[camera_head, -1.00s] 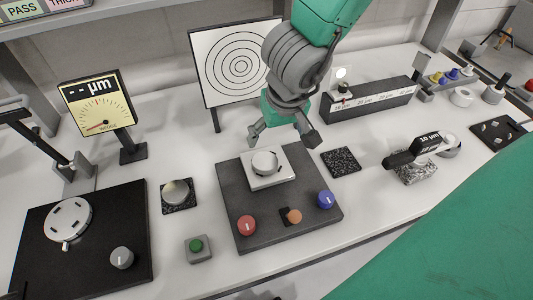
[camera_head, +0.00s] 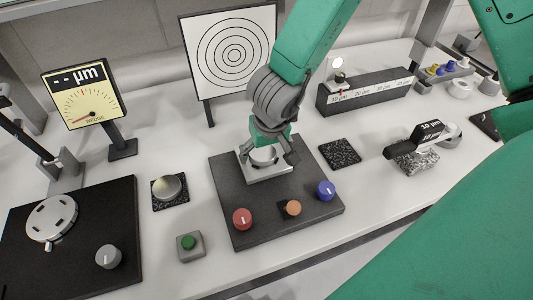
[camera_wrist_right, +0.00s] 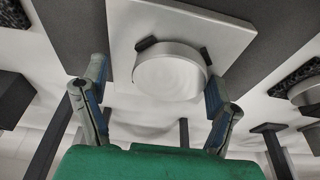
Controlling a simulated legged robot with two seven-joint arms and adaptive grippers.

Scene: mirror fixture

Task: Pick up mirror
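The mirror looks to be the round silver-rimmed disc (camera_head: 264,156) on a white square plate (camera_head: 283,174). The plate sits on a dark board with knobs. In the right wrist view the disc (camera_wrist_right: 170,76) lies flat on the plate, with small dark clips at its rim. My right gripper (camera_head: 268,153) is directly over the plate and partly hides the disc. In the right wrist view its two fingers (camera_wrist_right: 155,75) are apart, one on each side of the disc, with gaps visible between fingers and rim. My left gripper is not in view.
The dark board (camera_head: 235,220) carries a red knob (camera_head: 242,219), an orange knob (camera_head: 292,208) and a blue knob (camera_head: 326,190). A target panel (camera_head: 232,52) stands behind. A silver dome (camera_head: 168,187) and a speckled pad (camera_head: 340,153) flank the board. A gauge (camera_head: 84,94) stands left.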

